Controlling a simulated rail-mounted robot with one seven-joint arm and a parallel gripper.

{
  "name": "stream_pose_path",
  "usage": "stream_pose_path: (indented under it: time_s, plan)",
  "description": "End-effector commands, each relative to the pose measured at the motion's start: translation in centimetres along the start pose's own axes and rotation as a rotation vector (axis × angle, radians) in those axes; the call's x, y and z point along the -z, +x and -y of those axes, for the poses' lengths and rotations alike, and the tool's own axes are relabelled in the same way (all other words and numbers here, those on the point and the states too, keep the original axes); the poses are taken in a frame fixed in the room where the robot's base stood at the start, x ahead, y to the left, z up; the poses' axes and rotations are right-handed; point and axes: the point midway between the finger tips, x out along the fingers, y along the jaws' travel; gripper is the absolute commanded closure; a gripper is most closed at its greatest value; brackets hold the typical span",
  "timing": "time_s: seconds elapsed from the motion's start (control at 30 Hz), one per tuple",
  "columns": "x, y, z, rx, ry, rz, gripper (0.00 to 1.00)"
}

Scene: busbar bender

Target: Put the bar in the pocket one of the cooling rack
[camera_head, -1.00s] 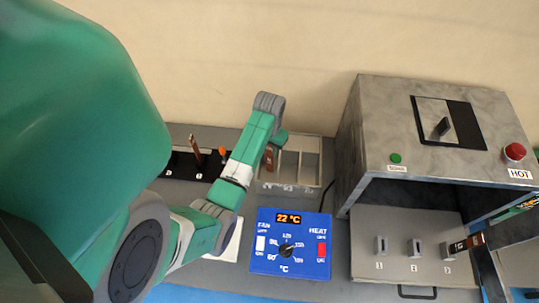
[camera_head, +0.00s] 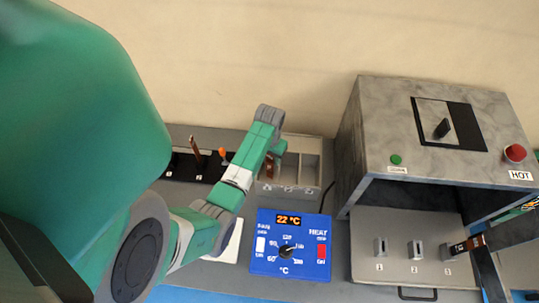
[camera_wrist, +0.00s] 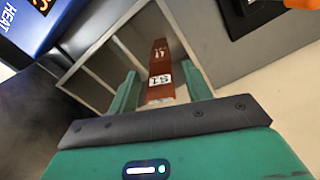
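The bar sits in the end compartment of the grey cooling rack (camera_head: 316,175), the leftmost one in the head view, where a sliver of the bar (camera_head: 270,168) shows below my wrist. The bar's lower end is hidden, so I cannot tell how deep it sits. The rack's other compartments look empty.
A blue control box (camera_head: 290,262) reading 22 °C stands in front of the rack. A black holder (camera_head: 182,167) with a brown bar and an orange-tipped lever is to its left. The large grey oven (camera_head: 360,130) and its numbered slotted panel (camera_head: 398,270) are at right.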

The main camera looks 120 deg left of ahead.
Motion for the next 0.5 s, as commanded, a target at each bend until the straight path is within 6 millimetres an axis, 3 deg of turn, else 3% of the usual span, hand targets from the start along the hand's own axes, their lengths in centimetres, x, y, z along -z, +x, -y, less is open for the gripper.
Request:
stream_pose_path:
  time_s: [0.27,0.5]
  plan:
    - [0.1,-1.1,0.0,0.0,0.001,-0.003,0.51]
    - [0.1,-7.0,-0.1,0.001,0.002,-0.006,0.51]
